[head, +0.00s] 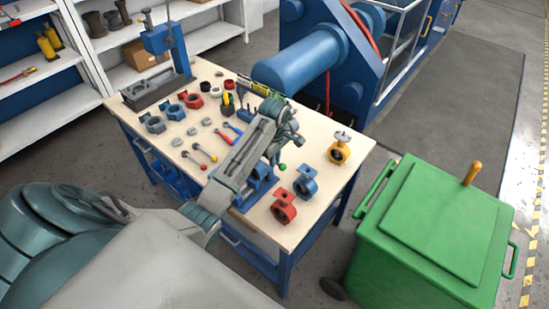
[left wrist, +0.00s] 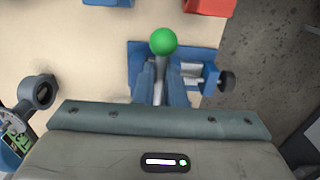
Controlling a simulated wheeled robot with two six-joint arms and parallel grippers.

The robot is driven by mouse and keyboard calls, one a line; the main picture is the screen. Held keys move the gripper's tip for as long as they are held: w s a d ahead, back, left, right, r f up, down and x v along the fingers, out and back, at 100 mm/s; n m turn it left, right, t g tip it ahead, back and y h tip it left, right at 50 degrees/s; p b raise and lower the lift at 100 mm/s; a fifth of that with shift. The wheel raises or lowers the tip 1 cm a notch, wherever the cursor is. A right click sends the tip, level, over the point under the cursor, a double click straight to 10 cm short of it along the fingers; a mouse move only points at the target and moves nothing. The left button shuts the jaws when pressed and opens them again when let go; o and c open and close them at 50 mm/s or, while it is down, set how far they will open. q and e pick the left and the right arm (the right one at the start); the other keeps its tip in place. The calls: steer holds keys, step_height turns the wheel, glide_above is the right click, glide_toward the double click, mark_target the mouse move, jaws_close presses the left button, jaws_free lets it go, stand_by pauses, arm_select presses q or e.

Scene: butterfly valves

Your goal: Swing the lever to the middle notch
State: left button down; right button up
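The lever's green knob (head: 283,167) shows near the front of the workbench, by the blue valve stand (head: 262,184). In the left wrist view the knob (left wrist: 163,42) sits at the top of a thin grey lever stem (left wrist: 161,68). My left gripper (left wrist: 160,80) has its two fingers close on either side of the stem, just below the knob, and looks shut on it. In the head view, my left gripper (head: 274,150) and forearm cover part of the stand. The notches are too small or hidden to make out. My right gripper is not in view.
Red (head: 284,206), blue (head: 306,182) and yellow (head: 340,152) valves stand right of the lever on the workbench (head: 300,236). Several tools and valve parts lie to its left. A green bin (head: 440,225) stands on the floor at the right.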

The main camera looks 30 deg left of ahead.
arm_select(q)
steer(key=s+a+m, duration=0.3)
steer(key=s+m, duration=0.3)
steer(key=m, duration=0.3)
steer(key=shift+s+a+m, duration=0.25)
steer(key=shift+s+m, duration=0.05)
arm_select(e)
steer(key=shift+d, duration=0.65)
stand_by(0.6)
arm_select(q)
steer(key=c, duration=1.4)
jaws_free()
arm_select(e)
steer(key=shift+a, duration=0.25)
